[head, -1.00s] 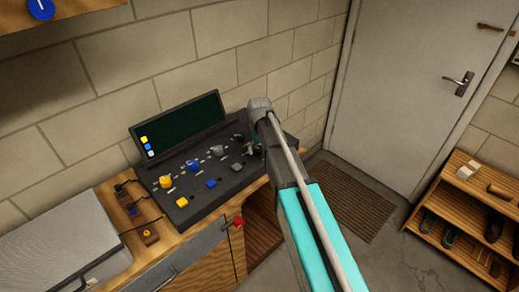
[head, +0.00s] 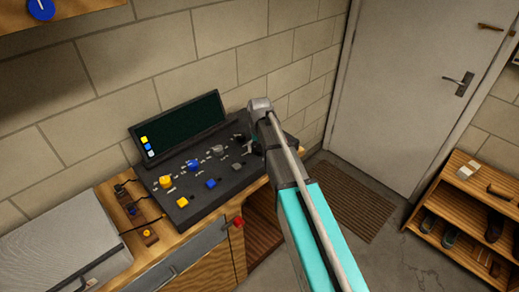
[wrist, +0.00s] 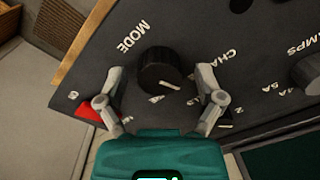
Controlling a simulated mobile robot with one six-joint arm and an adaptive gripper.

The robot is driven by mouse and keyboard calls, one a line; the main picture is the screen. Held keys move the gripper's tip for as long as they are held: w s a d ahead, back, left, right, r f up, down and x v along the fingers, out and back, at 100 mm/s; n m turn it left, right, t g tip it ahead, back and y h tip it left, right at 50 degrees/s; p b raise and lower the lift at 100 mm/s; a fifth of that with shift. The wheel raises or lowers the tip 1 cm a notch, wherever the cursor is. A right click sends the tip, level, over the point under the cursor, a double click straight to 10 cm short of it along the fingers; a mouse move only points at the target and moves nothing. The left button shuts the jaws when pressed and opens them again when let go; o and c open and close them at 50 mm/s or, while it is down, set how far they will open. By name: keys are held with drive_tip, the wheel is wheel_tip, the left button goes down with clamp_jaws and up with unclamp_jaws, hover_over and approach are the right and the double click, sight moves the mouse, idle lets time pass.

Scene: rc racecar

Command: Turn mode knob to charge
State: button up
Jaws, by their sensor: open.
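The mode knob (wrist: 163,70) is round and black, beside the white word MODE on the dark control panel (wrist: 215,25) in the wrist view. A white pointer line on it points to the lower right. My gripper (wrist: 159,73) is open, one finger on each side of the knob. I cannot tell whether either finger touches it. In the head view my arm hides most of the right end of the panel (head: 185,218), with the gripper there.
In the head view, yellow (head: 166,182) and blue (head: 192,165) knobs stand on the panel, below a dark screen (head: 185,122). A grey case (head: 60,245) lies at left on the wooden bench.

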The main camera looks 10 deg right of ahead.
drive_tip(key=m, duration=0.4)
drive_tip(key=shift+m, duration=0.3)
wheel_tip(320, 180, up, 14)
drive_tip(key=p, duration=1.4)
drive_tip(key=s+d+f+n+b, duration=0.1)
drive_tip(key=s+d+f+b, duration=0.1)
drive_tip(key=s, duration=0.5)
drive_tip(key=s+d+f+n+b, duration=0.2)
drive_tip(key=s, duration=0.5)
drive_tip(key=s+d+f+n+b, duration=0.2)
drive_tip(key=s+d, duration=0.1)
drive_tip(key=s, duration=0.4)
drive_tip(key=shift+f+b, duration=0.3)
drive_tip(key=shift+a, duration=0.1)
idle(0.5)
